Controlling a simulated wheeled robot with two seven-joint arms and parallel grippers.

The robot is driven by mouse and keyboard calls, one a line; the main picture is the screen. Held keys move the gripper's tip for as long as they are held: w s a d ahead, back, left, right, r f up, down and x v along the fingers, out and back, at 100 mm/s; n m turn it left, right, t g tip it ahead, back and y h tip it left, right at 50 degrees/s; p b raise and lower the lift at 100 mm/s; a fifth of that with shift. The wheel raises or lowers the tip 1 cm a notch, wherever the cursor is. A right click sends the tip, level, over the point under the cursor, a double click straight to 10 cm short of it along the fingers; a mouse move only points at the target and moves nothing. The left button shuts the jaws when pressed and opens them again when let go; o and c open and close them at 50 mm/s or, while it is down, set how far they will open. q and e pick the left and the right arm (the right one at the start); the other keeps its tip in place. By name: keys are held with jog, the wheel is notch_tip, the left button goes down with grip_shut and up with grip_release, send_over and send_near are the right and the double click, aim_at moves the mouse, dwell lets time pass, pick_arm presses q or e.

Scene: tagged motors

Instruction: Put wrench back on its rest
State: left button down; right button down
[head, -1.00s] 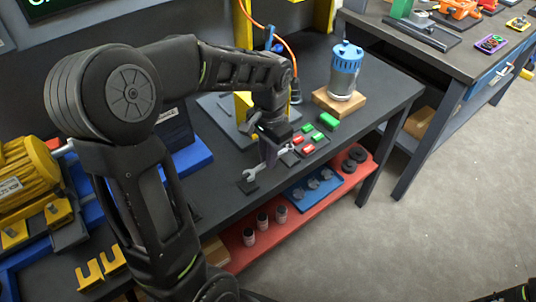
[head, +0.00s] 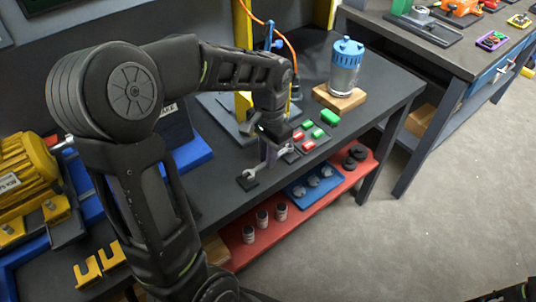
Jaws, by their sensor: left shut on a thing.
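The silver wrench (head: 251,173) lies slantwise near the front edge of the middle bench. Its open jaw end is just over a small dark block (head: 247,184), and its other end is near a second dark pad (head: 291,156). These look like its rest; I cannot tell whether the wrench touches them. My left gripper (head: 270,154) points down and is shut on the wrench near its middle, hiding part of the handle. My right gripper is not in view; only a bit of my right arm shows at the bottom right.
Red and green blocks (head: 308,145) sit just right of the wrench. A blue-topped motor (head: 345,68) stands on a wooden base behind them. A yellow motor (head: 22,170) is at the far left. A red lower shelf (head: 232,258) holds cans and a blue tray (head: 297,194).

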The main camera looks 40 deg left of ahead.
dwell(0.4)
pick_arm(q)
jog(key=shift+f+b, duration=0.45)
jog(key=shift+f, duration=0.15)
jog(key=c, duration=1.4)
grip_release()
jog(key=shift+r, duration=0.1)
notch_tip(320, 180, up, 8)
jog(key=shift+w+f, duration=0.15)
jog(key=shift+f, duration=0.1)
